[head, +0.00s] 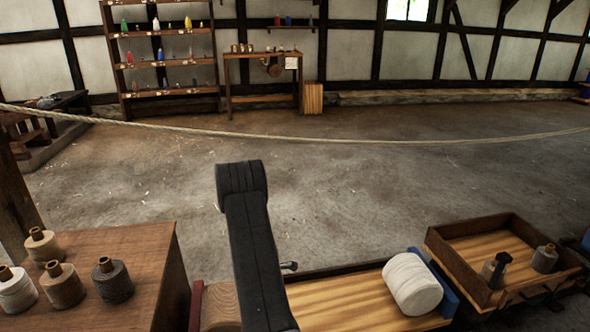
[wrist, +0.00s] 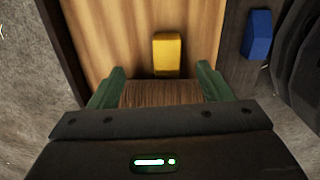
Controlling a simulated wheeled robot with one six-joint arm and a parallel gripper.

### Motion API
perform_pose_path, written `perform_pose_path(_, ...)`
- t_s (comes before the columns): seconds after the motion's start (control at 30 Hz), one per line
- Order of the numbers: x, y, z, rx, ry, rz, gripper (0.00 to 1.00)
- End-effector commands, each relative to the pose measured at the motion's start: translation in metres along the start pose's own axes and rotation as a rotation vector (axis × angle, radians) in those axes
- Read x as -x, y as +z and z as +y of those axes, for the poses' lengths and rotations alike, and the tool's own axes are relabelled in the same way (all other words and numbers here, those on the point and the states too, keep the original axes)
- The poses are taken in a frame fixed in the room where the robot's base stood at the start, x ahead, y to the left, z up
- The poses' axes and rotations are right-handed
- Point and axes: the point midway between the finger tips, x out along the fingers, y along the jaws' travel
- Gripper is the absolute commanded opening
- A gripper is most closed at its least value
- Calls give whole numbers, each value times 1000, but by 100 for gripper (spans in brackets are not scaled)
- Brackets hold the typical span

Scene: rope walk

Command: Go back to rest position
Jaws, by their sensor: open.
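My gripper (wrist: 160,72) shows in the wrist view with its two green fingers apart. Between and below the fingers is a brown, finely ribbed surface (wrist: 160,93); I cannot tell whether the fingers touch it. A yellow block (wrist: 167,54) is just beyond the fingertips, against light wood boards (wrist: 110,30). In the head view my dark arm rises at the middle front, bent at the top; the gripper itself is not seen there.
A table (head: 150,262) with several spools (head: 62,285) stands at left front. A white roll (head: 412,284) lies on the wooden bench (head: 345,302), beside a tray (head: 468,228) holding spools. A rope (head: 300,137) crosses the room. The floor (head: 350,195) beyond is clear. A blue block (wrist: 257,35) is at right.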

Motion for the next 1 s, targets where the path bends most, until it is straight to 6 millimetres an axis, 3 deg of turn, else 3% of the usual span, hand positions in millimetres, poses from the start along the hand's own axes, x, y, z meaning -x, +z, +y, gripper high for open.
perform_pose_path(0.47, -1, 12, 18, 157, 58, -60, 72)
perform_pose_path(0.77, -1, 12, 17, 152, 55, -59, 72)
perform_pose_path(1.0, -4, 15, 2, 112, 25, -52, 72)
